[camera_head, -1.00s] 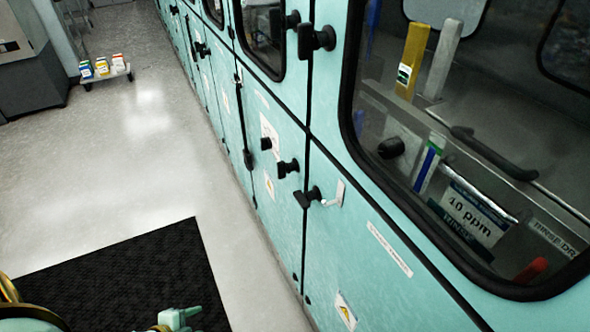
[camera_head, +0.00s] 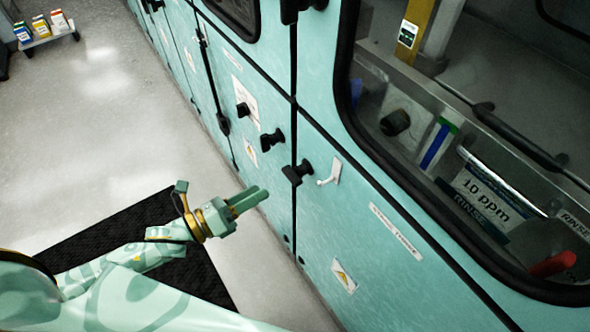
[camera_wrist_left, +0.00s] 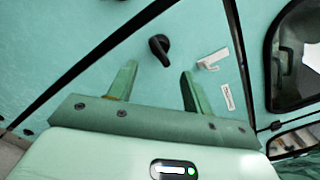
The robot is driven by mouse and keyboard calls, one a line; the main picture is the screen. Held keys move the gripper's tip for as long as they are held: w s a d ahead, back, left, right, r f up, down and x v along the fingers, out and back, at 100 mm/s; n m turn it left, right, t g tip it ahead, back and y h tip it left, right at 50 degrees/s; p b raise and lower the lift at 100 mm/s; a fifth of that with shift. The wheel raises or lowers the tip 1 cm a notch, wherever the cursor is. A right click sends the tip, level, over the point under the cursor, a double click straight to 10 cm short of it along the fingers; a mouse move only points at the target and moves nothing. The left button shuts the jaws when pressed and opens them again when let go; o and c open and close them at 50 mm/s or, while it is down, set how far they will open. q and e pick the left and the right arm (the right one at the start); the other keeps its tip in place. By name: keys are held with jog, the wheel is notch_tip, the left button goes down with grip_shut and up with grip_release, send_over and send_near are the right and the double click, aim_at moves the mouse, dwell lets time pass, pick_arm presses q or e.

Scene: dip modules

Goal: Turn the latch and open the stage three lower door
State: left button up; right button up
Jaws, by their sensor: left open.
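A teal lower door (camera_head: 345,235) shows in the head view under the large window, with a small printed label (camera_head: 396,232) too small to read. A black latch (camera_head: 297,173) sits at its upper left edge beside the dark seam. The door looks shut. My left gripper (camera_head: 266,191) is in front of the panels, left of and slightly below the latch, with its fingers pointing toward it. In the left wrist view the left gripper (camera_wrist_left: 158,85) is open and empty, and the latch (camera_wrist_left: 159,47) stands beyond and between the fingertips, apart from them. My right gripper is not in view.
A white hook (camera_head: 329,174) sticks out right of the latch. Other black latches (camera_head: 272,140) sit on the neighbouring panels to the left. A black mat (camera_head: 150,255) lies on the floor below my left arm. A low cart (camera_head: 47,37) with bottles stands far left; the floor between is clear.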

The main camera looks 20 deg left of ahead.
aim_at(287, 177)
pick_arm(q)
jog(key=x, duration=1.1)
jog(key=shift+w+d+b, duration=0.1)
jog(key=shift+d+b, duration=0.1)
jog(key=shift+b, duration=0.2)
grip_shut()
